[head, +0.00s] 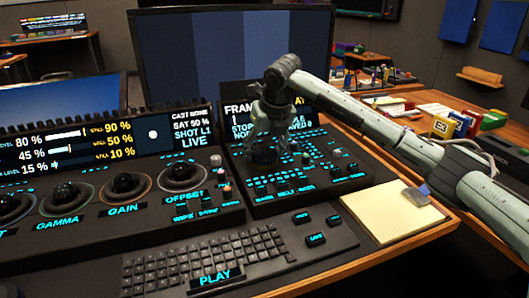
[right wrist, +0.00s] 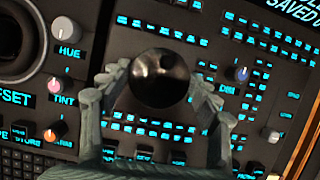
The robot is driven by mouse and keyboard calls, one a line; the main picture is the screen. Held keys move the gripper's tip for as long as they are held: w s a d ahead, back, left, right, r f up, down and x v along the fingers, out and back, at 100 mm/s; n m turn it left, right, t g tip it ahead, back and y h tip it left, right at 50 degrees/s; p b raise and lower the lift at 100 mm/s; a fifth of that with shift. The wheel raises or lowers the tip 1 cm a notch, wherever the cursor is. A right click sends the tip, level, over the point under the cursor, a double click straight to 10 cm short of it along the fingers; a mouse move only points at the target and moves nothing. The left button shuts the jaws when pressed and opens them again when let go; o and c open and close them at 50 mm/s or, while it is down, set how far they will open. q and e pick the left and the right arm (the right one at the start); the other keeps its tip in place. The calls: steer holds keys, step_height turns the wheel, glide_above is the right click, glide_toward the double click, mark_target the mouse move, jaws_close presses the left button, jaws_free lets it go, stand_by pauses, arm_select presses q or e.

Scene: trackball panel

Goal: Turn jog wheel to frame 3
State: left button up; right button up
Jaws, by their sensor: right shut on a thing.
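The jog wheel (head: 262,157) is a dark round control on the right-hand panel, mostly behind my right gripper in the head view. In the right wrist view its glossy black top (right wrist: 160,78) shows between the fingers. My right gripper (head: 264,140) points down over the panel and is shut on the wheel, with one finger on each side in the right wrist view (right wrist: 170,92). The panel's status display (head: 240,117) starts with "FRAM", but the arm hides the frame number. My left gripper is not in view.
Lit buttons and small knobs (right wrist: 241,73) surround the wheel closely. The wider panel at left has several trackballs, including one marked GAIN (head: 124,184). A keyboard (head: 208,258) lies in front, a notepad (head: 400,212) at right. A large monitor (head: 235,55) stands behind.

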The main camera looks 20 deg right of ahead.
steer(key=m+h+b, duration=0.2)
steer(key=m, duration=0.3)
steer(key=shift+a, duration=0.15)
arm_select(q)
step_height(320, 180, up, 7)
steer(key=b, duration=0.1)
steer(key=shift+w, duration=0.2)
arm_select(e)
steer(key=shift+m+g+h, duration=0.35)
steer(key=shift+m+h, duration=0.05)
steer(key=shift+m, duration=0.8)
steer(key=shift+m+g+h, duration=0.35)
steer(key=shift+m+h, duration=0.05)
steer(key=shift+m, duration=0.8)
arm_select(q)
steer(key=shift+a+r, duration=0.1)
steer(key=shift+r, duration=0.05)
arm_select(e)
steer(key=o, duration=1.2)
steer(key=shift+c, duration=0.2)
steer(key=shift+a+r, duration=0.1)
steer(key=shift+r, duration=0.05)
steer(key=v, duration=1.1)
steer(key=shift+a+r, duration=0.15)
steer(key=shift+r, duration=0.2)
